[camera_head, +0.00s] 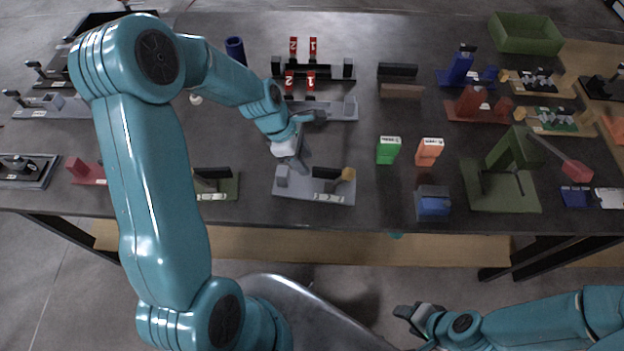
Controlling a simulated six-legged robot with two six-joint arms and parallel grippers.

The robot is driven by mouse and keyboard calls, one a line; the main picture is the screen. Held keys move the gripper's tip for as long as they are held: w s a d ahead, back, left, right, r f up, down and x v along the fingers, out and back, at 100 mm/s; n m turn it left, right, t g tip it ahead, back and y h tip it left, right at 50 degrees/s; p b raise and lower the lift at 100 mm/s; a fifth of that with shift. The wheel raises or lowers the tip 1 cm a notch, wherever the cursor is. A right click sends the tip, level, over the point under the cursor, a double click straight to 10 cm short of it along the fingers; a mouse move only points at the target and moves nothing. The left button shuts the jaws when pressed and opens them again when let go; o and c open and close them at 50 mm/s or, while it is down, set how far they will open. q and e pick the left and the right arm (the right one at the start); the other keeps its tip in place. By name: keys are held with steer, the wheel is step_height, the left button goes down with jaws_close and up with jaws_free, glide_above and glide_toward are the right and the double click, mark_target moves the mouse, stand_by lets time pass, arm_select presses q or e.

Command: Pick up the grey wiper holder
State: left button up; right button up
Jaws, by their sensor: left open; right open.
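A grey holder (312,196), which looks like the grey wiper holder, lies flat near the front edge of the table, left of centre. It carries a black block, a tan-brown piece and a pale label strip. My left gripper (305,140) is open and empty, just behind and above the holder. One finger hangs close over the holder's back edge; I cannot tell whether it touches. My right gripper (417,318) is in front of the table at the lower right, away from the holder, and looks empty.
A green fixture (225,187) lies left of the holder. A grey fixture (340,110) lies behind it. Green (388,150) and orange (429,152) blocks and a blue box (433,203) stand to the right. The dark table (380,205) is bare directly right of the holder.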

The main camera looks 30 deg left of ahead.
mark_target(315, 181)
arm_select(q)
steer(key=x, duration=0.4)
steer(key=shift+w+f+p, duration=0.2)
steer(key=shift+f+p, duration=0.15)
steer(key=shift+s+d+r, duration=0.1)
steer(key=shift+s+d, duration=0.05)
steer(key=shift+s, duration=0.1)
steer(key=shift+w, duration=0.15)
jaws_close()
